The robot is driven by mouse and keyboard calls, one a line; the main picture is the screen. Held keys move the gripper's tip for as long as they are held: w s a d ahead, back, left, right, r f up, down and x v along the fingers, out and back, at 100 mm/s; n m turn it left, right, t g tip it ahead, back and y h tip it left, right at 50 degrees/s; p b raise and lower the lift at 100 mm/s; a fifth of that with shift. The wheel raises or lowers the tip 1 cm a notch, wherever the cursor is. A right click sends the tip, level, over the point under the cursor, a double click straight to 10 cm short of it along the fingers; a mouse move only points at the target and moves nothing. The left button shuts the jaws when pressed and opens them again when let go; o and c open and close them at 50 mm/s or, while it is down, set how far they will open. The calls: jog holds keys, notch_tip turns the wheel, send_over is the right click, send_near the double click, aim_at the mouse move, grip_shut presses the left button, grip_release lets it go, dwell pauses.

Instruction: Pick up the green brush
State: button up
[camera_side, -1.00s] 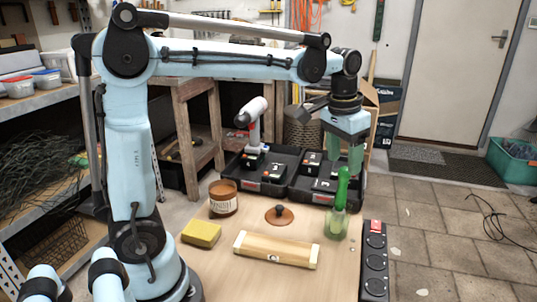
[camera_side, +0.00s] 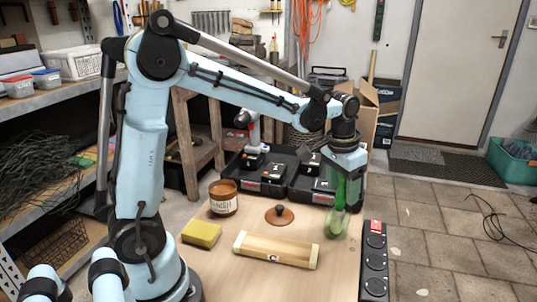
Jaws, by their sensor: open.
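The green brush (camera_side: 338,222) stands upright at the right part of the wooden table, with its bristle end down and its handle up. My gripper (camera_side: 347,205) is right over it, pointing down. The fingers are open and reach down along both sides of the green handle, which shows between them. I cannot tell whether either finger touches the brush. The upper handle is partly hidden by the gripper.
A wooden box (camera_side: 276,248), a brown knobbed lid (camera_side: 279,215), an amber jar (camera_side: 223,197) and a yellow sponge (camera_side: 201,234) lie left of the brush. A black power strip (camera_side: 375,262) lies to its right. A black tool case (camera_side: 268,185) stands behind.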

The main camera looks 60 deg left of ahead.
jog(key=c, duration=1.1)
jog(key=shift+r, duration=0.1)
